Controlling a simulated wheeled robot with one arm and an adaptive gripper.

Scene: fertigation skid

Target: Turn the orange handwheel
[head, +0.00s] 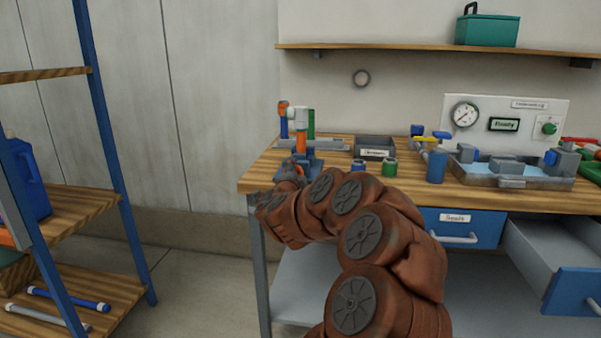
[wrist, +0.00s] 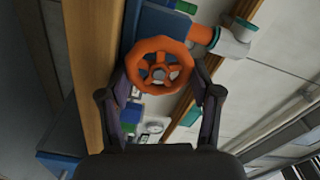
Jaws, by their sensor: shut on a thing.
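The orange handwheel (wrist: 160,47) has a ring rim and several spokes and fills the middle of the wrist view. My gripper (wrist: 159,72) has one finger on each side of the wheel, closed against its rim. In the head view my gripper (head: 292,170) is at the left end of the bench, in front of the blue valve body (head: 313,167). The wheel is mostly hidden there by my arm.
The wooden bench (head: 258,181) carries a grey bin (head: 374,143), small blue and green caps, a blue cylinder (head: 437,166) and a water tray (head: 481,180). An open drawer (head: 575,290) juts out at lower right. A shelf rack (head: 105,130) stands left, with clear floor between.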

